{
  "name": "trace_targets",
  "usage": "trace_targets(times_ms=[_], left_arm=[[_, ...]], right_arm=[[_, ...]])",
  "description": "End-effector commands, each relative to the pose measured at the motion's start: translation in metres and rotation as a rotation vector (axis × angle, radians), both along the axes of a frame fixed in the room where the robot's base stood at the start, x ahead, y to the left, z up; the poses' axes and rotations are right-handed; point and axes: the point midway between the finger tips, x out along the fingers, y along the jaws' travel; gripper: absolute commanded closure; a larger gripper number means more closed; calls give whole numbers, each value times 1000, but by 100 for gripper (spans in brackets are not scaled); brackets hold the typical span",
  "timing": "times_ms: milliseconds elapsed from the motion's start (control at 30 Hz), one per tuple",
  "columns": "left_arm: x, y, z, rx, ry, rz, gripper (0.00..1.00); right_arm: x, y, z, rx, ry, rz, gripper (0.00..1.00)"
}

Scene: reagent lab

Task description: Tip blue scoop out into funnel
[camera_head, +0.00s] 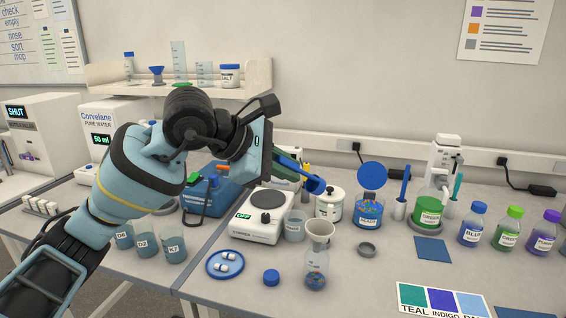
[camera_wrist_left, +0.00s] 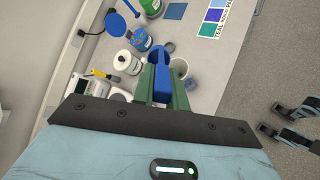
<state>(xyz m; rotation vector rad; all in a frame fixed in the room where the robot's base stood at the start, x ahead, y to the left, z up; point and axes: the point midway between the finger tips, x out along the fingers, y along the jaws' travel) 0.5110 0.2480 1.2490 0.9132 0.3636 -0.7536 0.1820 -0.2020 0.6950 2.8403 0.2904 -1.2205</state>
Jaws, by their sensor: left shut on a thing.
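My left gripper (camera_head: 290,170) is shut on the blue scoop (camera_head: 315,185). In the left wrist view the scoop's handle (camera_wrist_left: 162,84) lies between the green fingers. The scoop slopes down to the right above the bench. Whether anything is in its bowl cannot be told. The pale funnel (camera_head: 320,230) stands upright in a clear flask (camera_head: 316,264) with coloured grains at the bottom. The scoop's bowl is above the funnel, apart from it in the head view.
The blue-grain jar (camera_head: 369,211), a white lidded jar (camera_head: 329,204) and a beaker (camera_head: 294,229) stand close behind the funnel. The scale (camera_head: 257,229) is left of it.

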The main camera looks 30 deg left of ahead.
Motion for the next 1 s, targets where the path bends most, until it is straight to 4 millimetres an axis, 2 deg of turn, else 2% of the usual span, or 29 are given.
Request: trace_targets(times_ms=[33,733,1000], left_arm=[[-1,0,6,6,4,1,100],[-2,-1,9,127,197,-1,100],[1,-2,8,274,441,-1,100]], right_arm=[[5,0,6,0,-14,0,100],[33,-6,39,-16,-101,3,100],[31,-7,36,-17,-95,4,100]])
